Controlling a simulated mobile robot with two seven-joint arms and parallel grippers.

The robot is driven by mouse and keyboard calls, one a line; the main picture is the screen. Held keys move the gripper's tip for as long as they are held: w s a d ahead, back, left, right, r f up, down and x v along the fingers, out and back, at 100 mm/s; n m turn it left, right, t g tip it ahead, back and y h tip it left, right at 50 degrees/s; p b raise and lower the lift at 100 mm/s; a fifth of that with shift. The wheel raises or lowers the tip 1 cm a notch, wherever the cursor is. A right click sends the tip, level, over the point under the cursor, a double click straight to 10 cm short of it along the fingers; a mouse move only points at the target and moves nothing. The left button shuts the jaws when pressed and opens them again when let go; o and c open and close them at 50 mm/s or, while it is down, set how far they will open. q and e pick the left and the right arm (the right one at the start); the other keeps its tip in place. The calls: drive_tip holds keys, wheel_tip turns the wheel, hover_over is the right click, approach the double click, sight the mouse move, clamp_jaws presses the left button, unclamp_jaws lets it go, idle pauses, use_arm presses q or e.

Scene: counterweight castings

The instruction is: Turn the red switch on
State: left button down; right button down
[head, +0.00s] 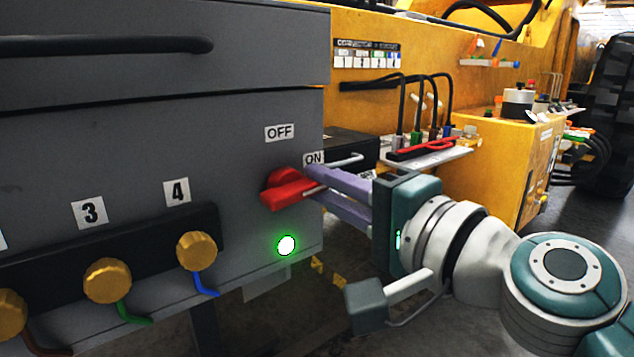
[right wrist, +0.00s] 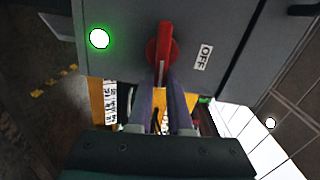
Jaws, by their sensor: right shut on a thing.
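The red switch (head: 283,190) is a round red knob with a bar handle on the front of the grey box, near its right edge. The handle lies roughly sideways, its right end close to the ON label (head: 313,158) and below the OFF label (head: 279,132). My right gripper (head: 312,190) has its two purple fingers shut on the handle's right end. In the right wrist view, the red switch (right wrist: 163,45) stands in front of the fingertips (right wrist: 164,84). A green light (head: 286,245) glows below the switch. My left gripper is not in view.
Brass knobs (head: 196,251) with coloured cables stick out at lower left, under labels 3 and 4. A dark bar handle (head: 105,45) crosses the box above. A yellow machine (head: 500,165) with cables and a shelf of parts stands behind my right arm.

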drive_tip(key=shift+f+m, duration=0.15)
drive_tip(key=shift+m, duration=0.45)
drive_tip(key=c, duration=0.8)
unclamp_jaws()
drive_tip(key=shift+c, duration=0.2)
drive_tip(key=v, duration=1)
